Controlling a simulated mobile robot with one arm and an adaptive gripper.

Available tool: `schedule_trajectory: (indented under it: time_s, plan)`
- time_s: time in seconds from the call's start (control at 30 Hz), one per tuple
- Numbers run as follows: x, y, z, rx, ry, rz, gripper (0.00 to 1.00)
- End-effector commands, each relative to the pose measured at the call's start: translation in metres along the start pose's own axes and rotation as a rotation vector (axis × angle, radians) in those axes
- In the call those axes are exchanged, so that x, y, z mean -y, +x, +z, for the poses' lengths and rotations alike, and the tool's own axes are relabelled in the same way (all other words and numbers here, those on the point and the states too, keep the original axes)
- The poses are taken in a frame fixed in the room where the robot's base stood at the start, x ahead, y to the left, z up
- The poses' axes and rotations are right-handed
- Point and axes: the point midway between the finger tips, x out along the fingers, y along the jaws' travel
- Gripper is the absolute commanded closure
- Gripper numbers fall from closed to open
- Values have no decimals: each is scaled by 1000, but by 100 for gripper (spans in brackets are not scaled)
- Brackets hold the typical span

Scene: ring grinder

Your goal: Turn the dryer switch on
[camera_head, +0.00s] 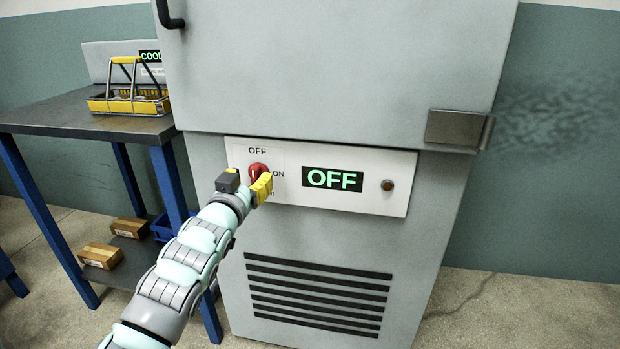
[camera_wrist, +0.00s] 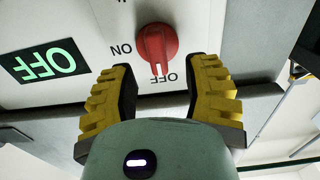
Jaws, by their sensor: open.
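The dryer switch is a red rotary knob (camera_head: 257,170) on the white panel (camera_head: 400,162) of the grey dryer. In the wrist view the knob (camera_wrist: 157,43) appears upside down, with its white mark toward the OFF label. The ON label is at its side. The green display (camera_head: 332,179) reads OFF. My gripper (camera_head: 255,185) is just in front of the knob and hides its lower part in the head view. In the wrist view its yellow fingers (camera_wrist: 162,75) are open, one to each side, with the knob just beyond the gap. No contact is visible.
A round brown button or lamp (camera_head: 387,185) sits at the panel's right. A metal latch (camera_head: 455,128) juts out at the dryer door's lower right. A dark table (camera_head: 60,115) with a yellow wire basket (camera_head: 130,104) stands left. Vents (camera_head: 318,290) lie below the panel.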

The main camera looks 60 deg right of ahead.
Motion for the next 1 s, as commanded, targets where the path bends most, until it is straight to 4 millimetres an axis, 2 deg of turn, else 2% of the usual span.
schedule_trajectory:
  time_s: [0.1, 0.3, 0.7, 0.73, 1.0]
  plan:
    - [-4, 15, 0, -2, 0, 7, 52]
    - [-4, 28, 0, -2, 0, 7, 52]
    - [-3, 33, 0, -1, -1, 5, 52]
    - [-3, 33, 0, -1, -2, 5, 47]
    - [-2, 33, 0, -1, -1, 4, 74]
